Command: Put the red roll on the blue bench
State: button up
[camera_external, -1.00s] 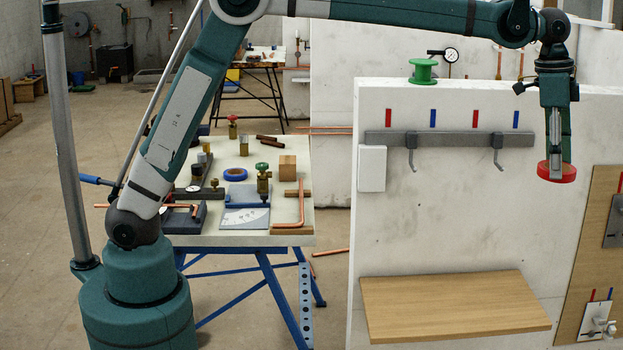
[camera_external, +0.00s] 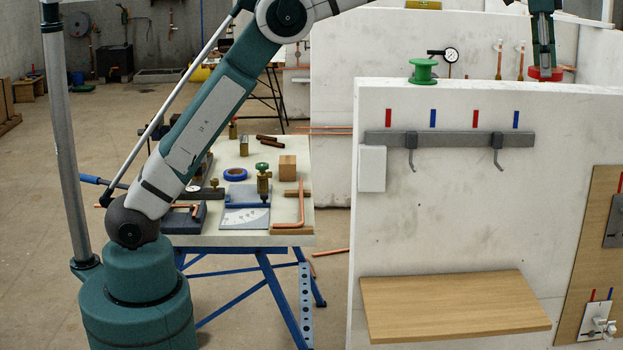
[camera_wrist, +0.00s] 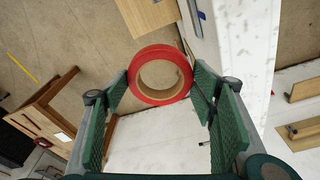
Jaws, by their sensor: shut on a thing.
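The red roll (camera_external: 540,75) is a ring of red tape with a pale core. My gripper (camera_external: 543,66) is shut on it and points down at the upper right of the external view. In the wrist view the red roll (camera_wrist: 160,98) sits between the two green finger pads of my gripper (camera_wrist: 160,90). The blue bench (camera_external: 303,158) has a pale top and blue legs and stands left of the white partition. The roll is far to the right of the bench, near the partition's top edge; whether it touches that edge I cannot tell.
The white partition (camera_external: 450,230) carries a grey hook rail (camera_external: 450,140), a wooden shelf (camera_external: 450,305) and, on top, a green spool (camera_external: 423,72). The bench holds a blue ring (camera_external: 235,174), a wooden block (camera_external: 287,167), a green-handled valve (camera_external: 264,180) and copper pipes.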

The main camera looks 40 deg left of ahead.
jog(key=w+a+f+n, duration=0.1)
jog(key=w+a+n, duration=0.1)
jog(key=w+a, duration=0.9)
jog(key=w+a+f+n, duration=0.15)
jog(key=w+a, duration=0.55)
jog(key=a, duration=0.7)
jog(key=w+a+f+n+p, duration=0.1)
jog(key=w+a+f+n, duration=0.1)
jog(key=a+f, duration=0.5)
jog(key=w+a+f+n, duration=0.1)
jog(key=w+a+f, duration=0.15)
jog(key=a, duration=0.75)
jog(key=s+a+f+n, duration=0.2)
jog(key=s+a+f, duration=0.3)
jog(key=f, duration=0.6)
jog(key=s+a+f+n+t+y, duration=0.1)
jog(key=s+a+f, duration=0.4)
jog(key=f, duration=0.5)
jog(key=s+a+f+n, duration=0.2)
jog(key=s+a+f, duration=0.3)
jog(key=f, duration=0.6)
jog(key=s+a+f+n, duration=0.2)
jog(key=s+a+f, duration=0.3)
jog(key=s+f, duration=0.4)
jog(key=shift+s+a+f+y, duration=0.2)
jog(key=shift+s+f+y, duration=0.1)
jog(key=shift+f, duration=0.15)
